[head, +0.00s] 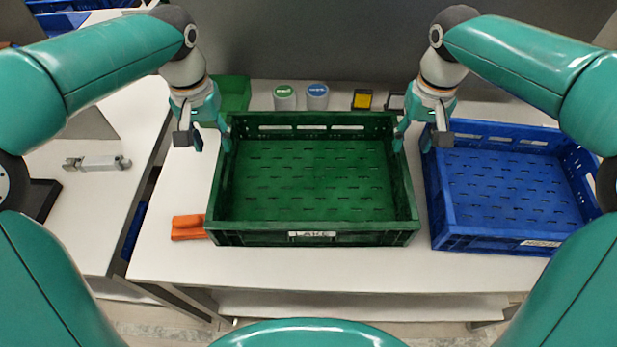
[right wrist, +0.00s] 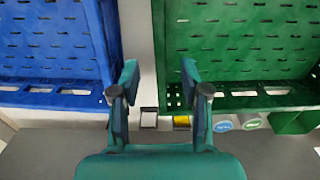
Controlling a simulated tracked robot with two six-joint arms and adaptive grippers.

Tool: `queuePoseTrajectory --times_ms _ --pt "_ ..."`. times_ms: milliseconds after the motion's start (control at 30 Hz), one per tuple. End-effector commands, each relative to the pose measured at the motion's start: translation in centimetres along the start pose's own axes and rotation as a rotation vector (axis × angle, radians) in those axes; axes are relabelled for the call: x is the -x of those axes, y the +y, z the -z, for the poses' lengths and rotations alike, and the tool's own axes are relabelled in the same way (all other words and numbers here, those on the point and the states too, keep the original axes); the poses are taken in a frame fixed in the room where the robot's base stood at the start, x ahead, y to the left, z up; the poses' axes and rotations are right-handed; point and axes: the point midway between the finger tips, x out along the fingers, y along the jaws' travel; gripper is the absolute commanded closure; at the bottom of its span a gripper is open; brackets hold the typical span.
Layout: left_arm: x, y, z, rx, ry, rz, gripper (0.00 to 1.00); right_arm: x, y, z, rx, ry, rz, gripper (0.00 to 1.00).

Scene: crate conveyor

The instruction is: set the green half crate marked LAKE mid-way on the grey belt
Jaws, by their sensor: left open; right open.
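The green half crate (head: 315,226) sits on a white table, its LAKE label on the near wall; it looks empty. My left gripper (head: 205,138) is open at the crate's far left corner, with one finger close to the left wall. My right gripper (head: 420,138) is open at the far right corner, between the green crate and a blue crate. In the right wrist view the green crate's side wall (right wrist: 160,40) shows between the open fingers of this gripper (right wrist: 158,72). I cannot tell whether either gripper touches the crate. I cannot make out the grey belt.
The blue crate (head: 480,241) stands close on the right. An orange object (head: 188,228) lies by the green crate's near left corner. A green bin (head: 234,88) and two lidded jars (head: 285,99) stand behind. Another white surface at left holds a grey metal part (head: 97,163).

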Motion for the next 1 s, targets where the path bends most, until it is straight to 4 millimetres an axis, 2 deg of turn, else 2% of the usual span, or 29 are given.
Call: queuePoseTrajectory --times_ms 33,200,400,567,833,867,1000 --pt "-1.1 0.0 -0.1 0.0 -0.005 0.001 0.54 -1.2 0.0 -0.1 0.001 -0.006 -0.001 0.54" --pt "-4.2 0.0 -0.1 -0.001 -0.004 0.001 0.54 -4.2 0.1 -0.1 0.0 -0.003 -0.001 0.54" --pt "-6.5 0.0 0.0 0.0 -0.001 0.001 0.54 -6.6 0.0 0.0 0.0 -0.002 -0.001 0.54" --pt "-7.3 0.0 0.0 0.0 0.0 0.0 0.54 -7.3 0.0 0.0 0.0 0.0 0.0 0.54" --pt "-7.3 0.0 0.0 0.0 0.001 0.0 0.54 -7.4 0.0 0.0 0.001 0.0 0.0 0.54" --pt "-7.3 0.0 0.0 0.0 0.001 0.0 0.56 -7.4 0.0 0.0 0.001 0.0 0.0 0.56" --pt "-7.3 0.0 0.0 0.0 0.001 0.0 0.79 -7.3 0.0 0.0 0.001 0.0 0.0 0.79"
